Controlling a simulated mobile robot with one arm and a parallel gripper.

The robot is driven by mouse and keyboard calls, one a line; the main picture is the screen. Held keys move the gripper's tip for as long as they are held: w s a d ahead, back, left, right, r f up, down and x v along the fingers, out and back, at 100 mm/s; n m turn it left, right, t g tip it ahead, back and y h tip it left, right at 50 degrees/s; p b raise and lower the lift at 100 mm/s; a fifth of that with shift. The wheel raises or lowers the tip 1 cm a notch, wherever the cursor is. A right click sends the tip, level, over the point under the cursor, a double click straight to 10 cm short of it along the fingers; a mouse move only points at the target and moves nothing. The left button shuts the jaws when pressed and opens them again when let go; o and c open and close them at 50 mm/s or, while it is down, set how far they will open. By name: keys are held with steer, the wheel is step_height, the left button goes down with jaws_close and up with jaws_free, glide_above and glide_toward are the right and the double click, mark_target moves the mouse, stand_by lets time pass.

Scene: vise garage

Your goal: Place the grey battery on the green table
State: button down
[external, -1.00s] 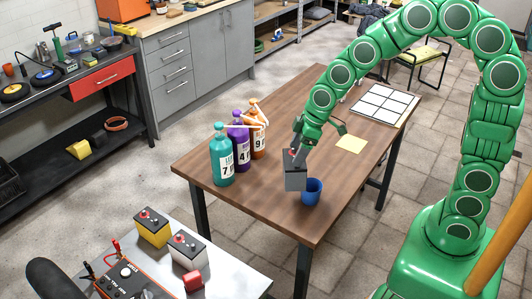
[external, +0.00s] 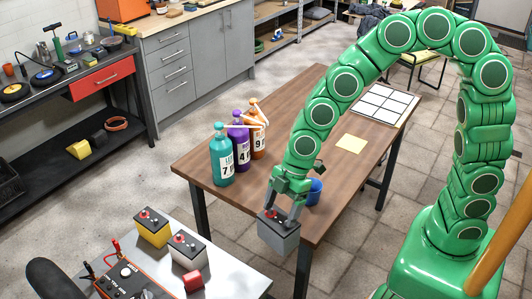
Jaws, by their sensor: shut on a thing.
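My gripper (external: 284,212) is shut on the grey battery (external: 279,236), a box with a dark top, and holds it from above. The battery hangs slightly tilted in front of the wooden table's near edge. It is to the right of the pale-topped table (external: 232,279) in the foreground and looks clear of it.
The pale table also holds a red block (external: 194,281) and an orange charger (external: 124,281). The wooden table (external: 250,205) holds a blue cup (external: 314,191) beside my gripper, three spray bottles (external: 238,145), a yellow sheet (external: 350,143) and a white grid panel (external: 382,103).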

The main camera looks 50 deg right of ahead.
mark_target(282, 236)
steer(key=s+a, duration=0.1)
steer(key=s+a+n, duration=0.1)
steer(key=a, duration=0.1)
steer(key=s+a+n, duration=0.1)
steer(key=a, duration=0.1)
steer(key=shift+s+f+g, duration=0.25)
steer(key=shift+f+g, duration=0.15)
steer(key=w+a+f, duration=0.8)
steer(key=w+f, duration=0.3)
steer(key=f, duration=0.2)
steer(key=shift+a, duration=0.2)
stand_by(0.7)
steer(key=shift+f, duration=0.1)
jaws_free()
